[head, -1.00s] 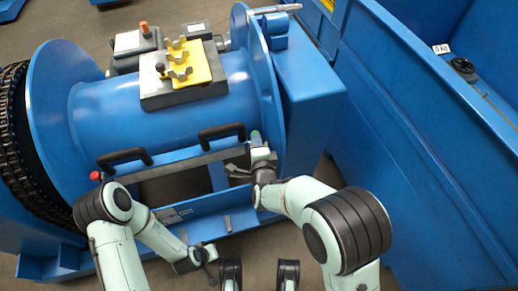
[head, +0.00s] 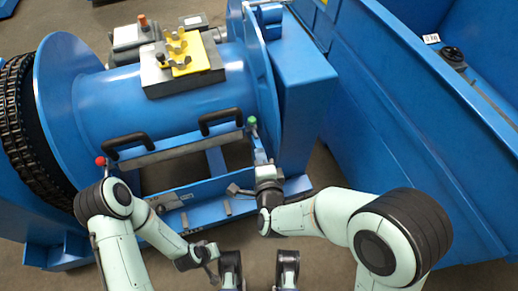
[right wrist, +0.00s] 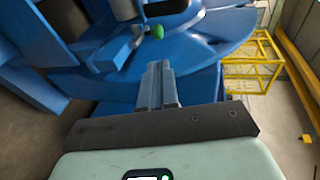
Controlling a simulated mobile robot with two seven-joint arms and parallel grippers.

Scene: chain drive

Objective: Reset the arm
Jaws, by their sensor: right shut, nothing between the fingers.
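My right gripper (head: 259,152) is shut and empty, just below the green knob (head: 252,121) at the right end of the blue drum (head: 185,105). In the right wrist view its fingers (right wrist: 157,75) are together, pointing at the blue machine, with the green knob (right wrist: 158,32) beyond the tips and apart from them. My right arm bends out to the right. My left gripper (head: 212,272) hangs low in the middle of the head view, away from the machine. Its fingers are too small to read.
A red knob (head: 100,161), two black handles (head: 127,146) and a yellow bracket (head: 180,55) sit on the machine. A chain (head: 18,125) runs at the left. A tall blue wall (head: 410,110) stands at the right. A yellow frame (right wrist: 250,70) shows in the right wrist view.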

